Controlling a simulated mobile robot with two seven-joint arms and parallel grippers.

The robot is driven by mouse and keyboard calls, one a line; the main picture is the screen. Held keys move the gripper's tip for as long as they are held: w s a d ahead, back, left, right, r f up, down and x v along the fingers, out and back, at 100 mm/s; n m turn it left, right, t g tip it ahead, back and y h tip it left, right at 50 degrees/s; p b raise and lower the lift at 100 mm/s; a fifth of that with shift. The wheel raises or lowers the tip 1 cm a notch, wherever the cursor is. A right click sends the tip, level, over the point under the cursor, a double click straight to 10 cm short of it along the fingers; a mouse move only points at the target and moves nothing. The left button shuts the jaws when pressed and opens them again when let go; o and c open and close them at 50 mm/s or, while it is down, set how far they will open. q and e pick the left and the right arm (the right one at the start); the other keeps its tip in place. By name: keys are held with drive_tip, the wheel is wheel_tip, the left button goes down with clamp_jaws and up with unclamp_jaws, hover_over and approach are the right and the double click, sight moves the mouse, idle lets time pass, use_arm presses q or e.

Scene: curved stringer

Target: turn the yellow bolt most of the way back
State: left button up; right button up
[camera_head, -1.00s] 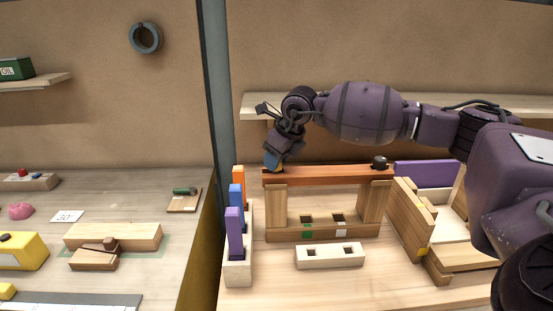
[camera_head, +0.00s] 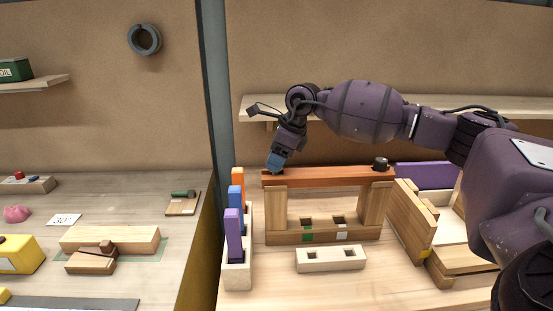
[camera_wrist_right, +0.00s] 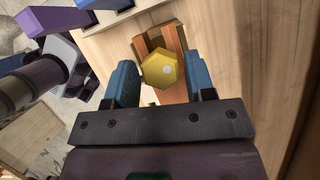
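The yellow bolt (camera_wrist_right: 162,70) shows its hexagonal head in the right wrist view, at the end of the orange-brown beam (camera_head: 325,178). In the head view my right gripper covers it at the beam's left end. My right gripper (camera_head: 275,166) points down over that end. In the right wrist view its blue fingers (camera_wrist_right: 162,82) stand open on either side of the bolt head, with a gap visible on each side. How deep the bolt sits cannot be told. My left gripper is not in view.
A dark bolt (camera_head: 380,163) stands at the beam's right end. Wooden posts (camera_head: 277,208) hold the beam up. A rack (camera_head: 238,272) with orange, blue and purple blocks stands close on the left. A pale block with two holes (camera_head: 331,258) lies in front.

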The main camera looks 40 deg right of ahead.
drive_tip(key=shift+o, duration=1.2)
drive_tip(key=v, duration=1.2)
